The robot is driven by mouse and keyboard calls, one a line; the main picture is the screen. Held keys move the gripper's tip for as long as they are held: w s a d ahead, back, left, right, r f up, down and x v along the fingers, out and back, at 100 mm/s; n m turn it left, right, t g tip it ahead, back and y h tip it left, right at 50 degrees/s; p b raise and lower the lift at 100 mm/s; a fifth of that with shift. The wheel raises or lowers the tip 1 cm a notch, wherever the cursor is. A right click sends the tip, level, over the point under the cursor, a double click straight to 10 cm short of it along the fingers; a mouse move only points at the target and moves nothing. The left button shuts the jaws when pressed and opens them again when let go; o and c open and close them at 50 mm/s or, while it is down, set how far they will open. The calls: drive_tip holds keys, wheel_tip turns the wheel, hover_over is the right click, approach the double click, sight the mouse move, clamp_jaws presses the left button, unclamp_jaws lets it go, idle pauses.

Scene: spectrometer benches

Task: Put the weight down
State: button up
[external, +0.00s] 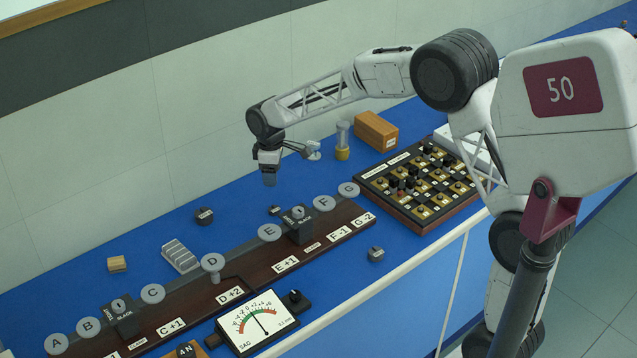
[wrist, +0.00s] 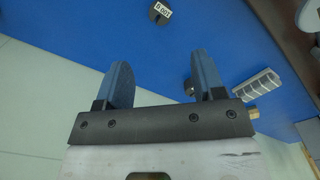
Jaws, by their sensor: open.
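My gripper (external: 270,181) hangs above the blue bench top, behind the dark rail. In the wrist view its two blue fingers (wrist: 160,75) are apart, with nothing held between them. A small dark weight-like piece with a white label (wrist: 160,13) lies on the blue surface beyond the fingertips. A dark round piece with a pale label (external: 204,216) stands on the bench left of my gripper. A smaller dark piece (external: 274,210) lies just below my gripper in the picture. I cannot tell which of these is the task's weight.
A dark rail (external: 228,292) carries several grey discs. A grey slotted block (external: 180,256) and a wooden block (external: 117,264) lie behind it. A dial meter (external: 258,322) stands in front. A peg board (external: 421,185) and orange box (external: 376,132) are right.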

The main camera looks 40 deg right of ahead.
drive_tip(key=s+d+r+m+t, duration=0.1)
drive_tip(key=s+d+r+m, duration=0.15)
drive_tip(key=s+r, duration=0.6)
drive_tip(key=s+d+r+m, duration=0.25)
drive_tip(key=s+r, duration=0.25)
drive_tip(key=s, duration=0.6)
drive_tip(key=s+d+m, duration=0.1)
drive_tip(key=s+m, duration=0.1)
drive_tip(key=s, duration=1.2)
drive_tip(key=s+d+m+t, duration=0.1)
drive_tip(key=s+d+m, duration=0.1)
drive_tip(key=s, duration=1.2)
drive_tip(key=shift+d+r+t, duration=0.2)
drive_tip(key=shift+t, duration=0.1)
drive_tip(key=shift+o, duration=1.1)
